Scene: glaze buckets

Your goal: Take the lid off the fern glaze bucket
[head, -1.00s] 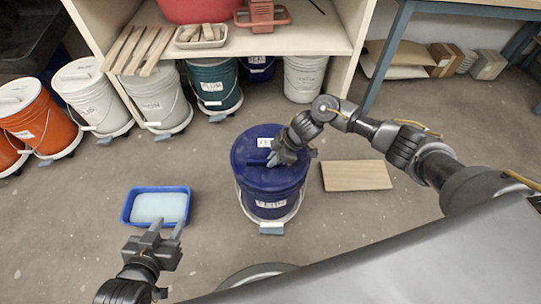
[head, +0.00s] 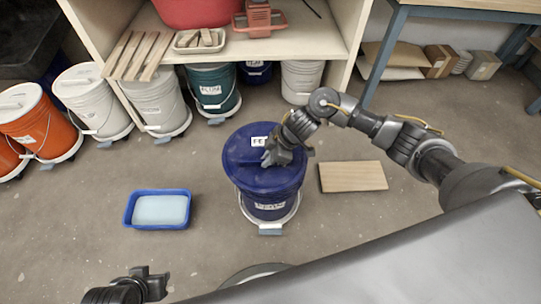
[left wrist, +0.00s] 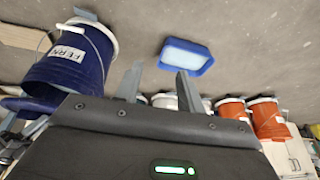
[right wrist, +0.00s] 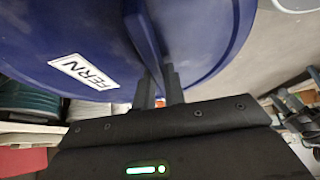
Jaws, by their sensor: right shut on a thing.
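The fern glaze bucket (head: 266,212) is dark blue and stands on a pale dolly in mid-floor. Its FERN label shows in the left wrist view (left wrist: 68,53). The blue lid (head: 240,160) is over the bucket, slightly raised and shifted towards the upper left. My right gripper (head: 269,158) is shut on the lid's raised handle bar. The right wrist view shows the fingers on the bar and the FERN label on the lid (right wrist: 200,30). My left gripper (head: 155,280) is low at the left, empty, its fingers apart in the left wrist view (left wrist: 158,88).
A wooden board (head: 353,177) lies on the floor right of the bucket. A blue tray (head: 127,212) with pale contents lies to the left. Several other buckets, including an orange one (head: 38,125), line the shelf unit (head: 345,50). A blue-legged table (head: 385,55) stands behind at the right.

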